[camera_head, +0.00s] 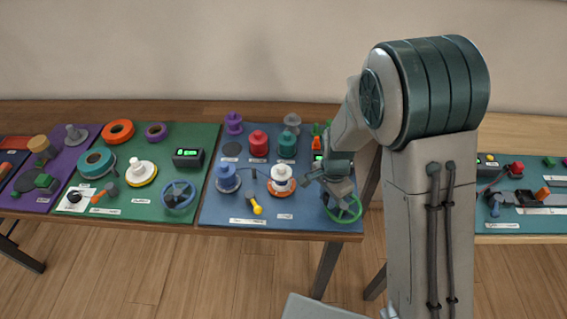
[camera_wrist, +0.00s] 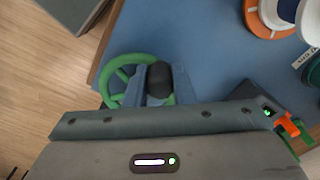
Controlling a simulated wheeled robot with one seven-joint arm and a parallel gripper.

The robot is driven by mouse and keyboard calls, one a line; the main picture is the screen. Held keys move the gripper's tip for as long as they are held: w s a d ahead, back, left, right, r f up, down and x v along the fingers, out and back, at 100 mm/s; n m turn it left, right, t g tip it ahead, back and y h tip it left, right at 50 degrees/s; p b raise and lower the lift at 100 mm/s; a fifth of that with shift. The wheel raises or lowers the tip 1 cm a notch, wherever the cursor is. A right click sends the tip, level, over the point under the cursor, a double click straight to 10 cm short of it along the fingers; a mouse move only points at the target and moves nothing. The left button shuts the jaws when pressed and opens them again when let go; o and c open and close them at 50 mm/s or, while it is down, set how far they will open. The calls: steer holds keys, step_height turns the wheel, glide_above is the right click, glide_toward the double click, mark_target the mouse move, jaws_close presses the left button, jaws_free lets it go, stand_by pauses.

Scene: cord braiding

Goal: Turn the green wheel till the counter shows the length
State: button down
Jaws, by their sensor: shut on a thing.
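The green wheel (camera_head: 347,211) is at the front right corner of the blue mat, partly hidden by my gripper. My gripper (camera_head: 335,192) is over the wheel. In the wrist view the green wheel (camera_wrist: 109,78) shows its rim and spokes, and my gripper (camera_wrist: 158,84) is shut on a dark upright knob (camera_wrist: 159,77) at the wheel. A counter with a green display (camera_head: 317,157) stands behind the wheel, mostly hidden by my arm. Its reading is too small to tell.
The blue mat (camera_head: 211,208) carries several spools, a yellow-handled tool (camera_head: 256,207) and labels. An orange-and-white spool (camera_head: 281,180) stands left of my gripper. A green mat (camera_head: 178,219) to the left has a blue wheel (camera_head: 178,194) and another counter (camera_head: 188,157). The table's front edge is close to the wheel.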

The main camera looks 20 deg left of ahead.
steer(key=shift+w, duration=1)
steer(key=shift+w+d, duration=0.35)
steer(key=shift+w, duration=0.3)
steer(key=shift+w+d, duration=0.35)
steer(key=shift+w, duration=0.25)
steer(key=shift+b, duration=0.55)
steer(key=shift+d, duration=0.1)
